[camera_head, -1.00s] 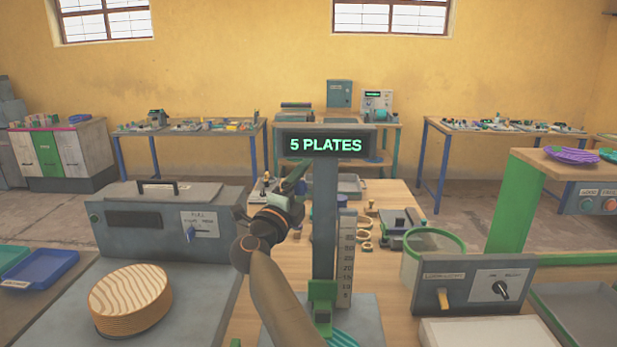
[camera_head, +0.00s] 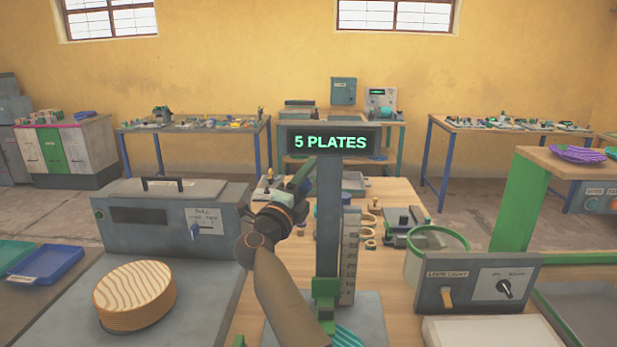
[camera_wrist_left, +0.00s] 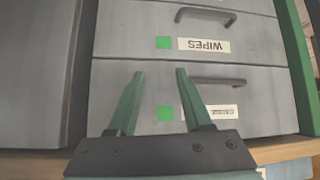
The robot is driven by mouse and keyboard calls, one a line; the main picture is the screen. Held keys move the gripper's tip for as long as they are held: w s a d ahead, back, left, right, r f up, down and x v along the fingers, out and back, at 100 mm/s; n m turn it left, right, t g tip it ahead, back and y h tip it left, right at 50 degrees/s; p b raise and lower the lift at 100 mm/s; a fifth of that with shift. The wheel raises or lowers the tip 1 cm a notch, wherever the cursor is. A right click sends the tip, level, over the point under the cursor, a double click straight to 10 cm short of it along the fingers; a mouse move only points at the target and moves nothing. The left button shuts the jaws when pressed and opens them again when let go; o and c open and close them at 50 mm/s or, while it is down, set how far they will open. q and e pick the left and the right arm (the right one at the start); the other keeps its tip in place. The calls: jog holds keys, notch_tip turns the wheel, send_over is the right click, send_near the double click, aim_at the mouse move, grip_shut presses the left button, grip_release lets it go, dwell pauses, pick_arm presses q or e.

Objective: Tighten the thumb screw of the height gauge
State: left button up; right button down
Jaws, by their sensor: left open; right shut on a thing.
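The height gauge (camera_head: 329,220) stands on the bench in the middle of the head view: a grey post with a white scale (camera_head: 349,262), a green slider (camera_head: 325,291) low down and a display (camera_head: 330,141) reading "5 PLATES". I cannot make out its thumb screw. My right gripper (camera_head: 302,173) is just left of the post in the picture, below the display. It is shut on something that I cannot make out. My left gripper (camera_wrist_left: 153,73) is open and empty in the left wrist view, in front of grey drawers; it is not in the head view.
A grey box (camera_head: 165,220) and a round wooden stack (camera_head: 134,295) stand to the left. A control panel (camera_head: 478,283) and a green-rimmed container (camera_head: 435,240) are to the right. The wrist view shows drawers, one labelled "WIPES" (camera_wrist_left: 204,45).

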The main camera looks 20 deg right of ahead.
jog(key=shift+f+b, duration=0.15)
jog(key=shift+b, duration=0.3)
jog(key=m+t+h+b, duration=0.1)
jog(key=h+b, duration=0.1)
jog(key=b, duration=0.4)
jog(key=shift+s, duration=0.1)
jog(key=b, duration=0.2)
jog(key=m+h+b, duration=0.1)
jog(key=shift+s+r+b, duration=0.1)
jog(key=shift+r+b, duration=0.2)
jog(key=shift+b, duration=0.1)
pick_arm(q)
jog(key=w+d+f+h, duration=0.1)
jog(key=w+d+f, duration=0.1)
jog(key=f, duration=0.6)
jog(key=shift+d+m+b, duration=0.35)
jog(key=shift+d+m, duration=0.05)
jog(key=shift+d, duration=0.4)
pick_arm(e)
jog(key=shift+a+r+m+h, duration=0.1)
jog(key=shift+r+m+h, duration=0.3)
jog(key=shift+h, duration=0.1)
jog(key=shift+c, duration=2.2)
grip_release()
pick_arm(q)
jog(key=shift+s+f, duration=0.1)
jog(key=shift+s, duration=0.1)
pick_arm(e)
jog(key=shift+o, duration=0.4)
jog(key=shift+f, duration=0.1)
